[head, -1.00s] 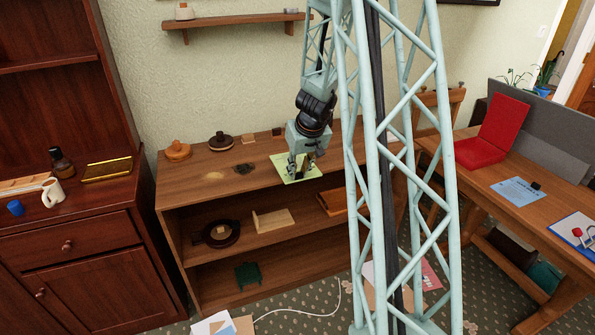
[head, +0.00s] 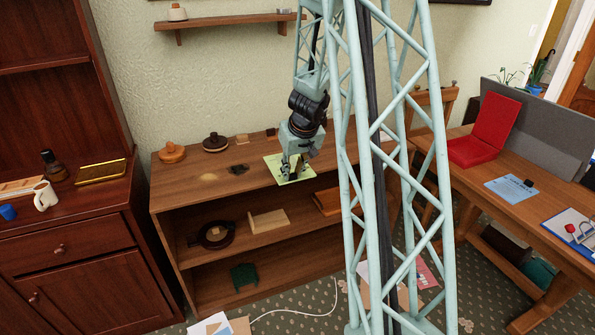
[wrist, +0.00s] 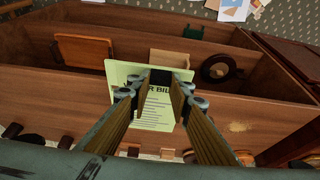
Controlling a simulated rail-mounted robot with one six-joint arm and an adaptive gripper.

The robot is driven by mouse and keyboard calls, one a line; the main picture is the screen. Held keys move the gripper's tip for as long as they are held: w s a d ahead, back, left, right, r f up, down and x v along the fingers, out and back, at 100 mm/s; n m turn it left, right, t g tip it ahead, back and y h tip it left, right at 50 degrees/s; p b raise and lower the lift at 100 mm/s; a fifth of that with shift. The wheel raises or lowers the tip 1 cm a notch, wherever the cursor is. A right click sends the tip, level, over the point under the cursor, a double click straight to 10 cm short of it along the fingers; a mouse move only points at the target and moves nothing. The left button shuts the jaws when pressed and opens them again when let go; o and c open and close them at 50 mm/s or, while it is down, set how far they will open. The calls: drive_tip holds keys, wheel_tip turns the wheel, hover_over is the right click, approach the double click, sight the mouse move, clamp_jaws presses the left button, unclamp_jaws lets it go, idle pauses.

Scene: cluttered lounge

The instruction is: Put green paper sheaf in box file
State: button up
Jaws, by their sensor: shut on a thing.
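The green paper sheaf (head: 272,164) is pale green, with a printed bill heading visible in the wrist view (wrist: 120,72). It lies flat at, or very close above, the top of the low wooden shelf unit; I cannot tell whether it touches. My gripper (head: 292,173) points down at it and is shut on it. In the wrist view my fingers (wrist: 166,82) straddle a dark piece at the sheaf's edge, probably a clip. The box file (head: 488,135) is red and stands open on the desk at the right, well apart from my gripper.
The shelf unit's top (head: 215,180) also carries an orange pot (head: 171,152), a dark round pot (head: 215,142) and small items. A blue sheet (head: 511,187) and a clipboard (head: 580,236) lie on the desk (head: 470,178). A chair (head: 430,105) stands between shelf and desk.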

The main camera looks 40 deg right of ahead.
drive_tip(key=w+a+r+n+p, duration=0.1)
drive_tip(key=w+a+r+p, duration=0.2)
drive_tip(key=a, duration=1)
drive_tip(key=w+a+r+n+y+p, duration=0.1)
drive_tip(key=w+a+r+p, duration=0.2)
drive_tip(key=a, duration=1)
drive_tip(key=w+a+r+n+p, duration=0.2)
drive_tip(key=w+a+r+p, duration=0.2)
drive_tip(key=a+p, duration=0.4)
drive_tip(key=a, duration=0.6)
drive_tip(key=shift+r+y+p, duration=0.25)
drive_tip(key=shift+y+p, duration=0.05)
drive_tip(key=shift+p, duration=0.05)
drive_tip(key=shift+w, duration=0.1)
